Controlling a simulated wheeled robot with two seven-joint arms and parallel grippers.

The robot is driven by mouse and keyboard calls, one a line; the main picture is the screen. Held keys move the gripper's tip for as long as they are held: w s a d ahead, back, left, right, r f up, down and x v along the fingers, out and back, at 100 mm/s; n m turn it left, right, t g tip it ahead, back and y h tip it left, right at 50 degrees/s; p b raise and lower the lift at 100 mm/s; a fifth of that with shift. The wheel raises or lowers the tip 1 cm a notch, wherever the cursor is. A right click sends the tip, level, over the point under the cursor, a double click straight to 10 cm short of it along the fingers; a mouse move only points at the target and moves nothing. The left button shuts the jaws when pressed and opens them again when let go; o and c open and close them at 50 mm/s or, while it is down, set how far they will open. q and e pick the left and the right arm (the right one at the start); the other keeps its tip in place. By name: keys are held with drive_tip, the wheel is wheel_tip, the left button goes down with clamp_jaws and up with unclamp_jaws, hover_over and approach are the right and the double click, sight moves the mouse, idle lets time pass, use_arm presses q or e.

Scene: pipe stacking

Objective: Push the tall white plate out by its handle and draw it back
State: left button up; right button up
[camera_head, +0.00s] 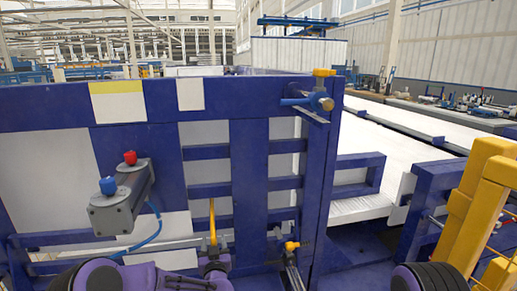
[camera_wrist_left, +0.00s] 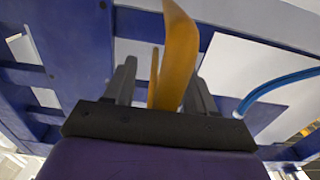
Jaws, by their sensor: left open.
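A yellow upright handle (camera_head: 212,222) stands in front of the blue slatted frame, low and left of centre in the head view. White panel (camera_head: 205,133) shows behind the slats; I cannot tell which white surface is the tall plate. My left gripper (camera_head: 214,254) is at the handle's lower end. In the left wrist view, the yellow handle (camera_wrist_left: 180,45) rises between the two dark fingers of my open left gripper (camera_wrist_left: 160,88), with a gap beside the left finger. Whether the right finger touches it I cannot tell. My right gripper is out of view.
A grey cylinder (camera_head: 123,198) with red and blue caps juts out at left, with a blue hose (camera_head: 143,236). Yellow-tipped fittings sit at the frame's top right (camera_head: 320,102) and low down (camera_head: 291,246).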

use_arm(q)
drive_tip(key=shift+s+d+r+p, duration=0.1)
drive_tip(key=shift+s+r+p, duration=0.15)
drive_tip(key=shift+p, duration=0.15)
drive_tip(key=s+d+p, duration=0.1)
drive_tip(key=s+p, duration=0.3)
drive_tip(key=s, duration=0.3)
drive_tip(key=shift+s+d+f, duration=0.2)
